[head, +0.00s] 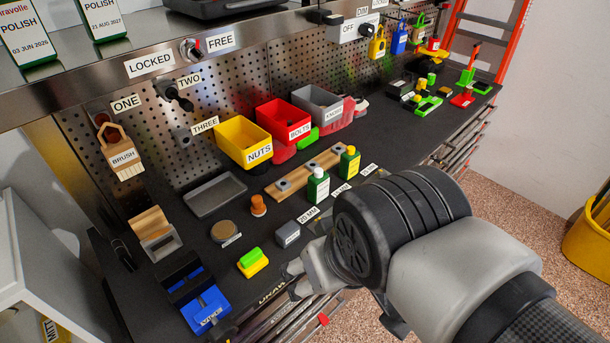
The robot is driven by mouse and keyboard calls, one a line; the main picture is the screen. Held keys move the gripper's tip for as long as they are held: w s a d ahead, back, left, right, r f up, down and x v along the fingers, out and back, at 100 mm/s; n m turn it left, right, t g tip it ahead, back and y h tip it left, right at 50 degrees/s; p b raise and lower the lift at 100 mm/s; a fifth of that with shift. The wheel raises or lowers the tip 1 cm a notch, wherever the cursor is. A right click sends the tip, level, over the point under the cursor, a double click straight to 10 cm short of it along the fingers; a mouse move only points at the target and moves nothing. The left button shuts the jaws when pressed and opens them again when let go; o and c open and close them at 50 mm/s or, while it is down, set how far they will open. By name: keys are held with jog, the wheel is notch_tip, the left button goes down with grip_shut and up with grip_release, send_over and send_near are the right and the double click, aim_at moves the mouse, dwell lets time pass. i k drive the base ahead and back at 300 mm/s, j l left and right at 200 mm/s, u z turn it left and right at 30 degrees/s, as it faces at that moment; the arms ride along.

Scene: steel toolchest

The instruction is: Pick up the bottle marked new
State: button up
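No marking reading "new" is legible. A green bottle with a white cap (318,188) stands upright on the dark bench, in front of a wooden block with holes. Two white and green packs marked POLISH, a left one (28,35) and a right one (102,18), stand on the upper shelf, cut by the frame's top edge. My gripper (298,280) is at the bench's front edge, nearer than the bottles and apart from them. My wrist partly hides it; its opening is unclear.
Yellow NUTS (243,142), red BOLTS (285,122) and grey (318,106) bins hang behind the bottles. The wooden block (300,177) lies behind them.

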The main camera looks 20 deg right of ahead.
aim_at(349, 160)
jog(key=i+l+u, duration=0.1)
jog(key=l+u, duration=0.8)
